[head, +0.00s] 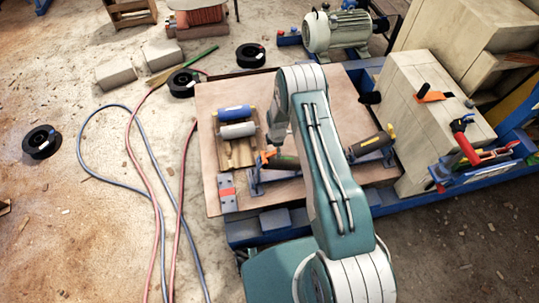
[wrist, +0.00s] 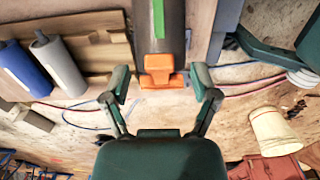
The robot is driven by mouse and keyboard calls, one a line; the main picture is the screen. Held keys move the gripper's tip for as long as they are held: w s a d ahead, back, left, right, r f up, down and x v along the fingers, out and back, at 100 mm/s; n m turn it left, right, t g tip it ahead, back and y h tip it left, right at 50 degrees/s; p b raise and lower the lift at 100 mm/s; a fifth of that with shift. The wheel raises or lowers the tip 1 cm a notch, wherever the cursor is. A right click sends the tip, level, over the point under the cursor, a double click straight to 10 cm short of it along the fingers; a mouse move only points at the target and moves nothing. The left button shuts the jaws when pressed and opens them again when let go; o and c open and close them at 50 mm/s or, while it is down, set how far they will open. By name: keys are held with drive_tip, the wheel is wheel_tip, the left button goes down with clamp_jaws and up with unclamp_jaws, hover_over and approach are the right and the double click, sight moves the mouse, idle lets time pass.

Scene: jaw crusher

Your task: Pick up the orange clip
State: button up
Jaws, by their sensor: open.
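The orange clip (wrist: 161,72) is at the near end of a dark cylinder (wrist: 172,35) with a green stripe in the wrist view. In the head view, a small orange part (head: 266,157) shows just left of my arm, at the end of a dark cylinder on the wooden board. My gripper (wrist: 160,84) is open and empty in the wrist view. One finger is on each side of the clip, with gaps on both sides. Whether the fingers are level with it in depth, I cannot tell. My arm hides most of the gripper in the head view.
A blue roller (head: 235,112) and a grey roller (head: 238,130) lie on a small wooden pallet left of the clip. Wooden crates stand right; hoses run across the floor at left.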

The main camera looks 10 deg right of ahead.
drive_tip(key=shift+f, duration=0.7)
clamp_jaws()
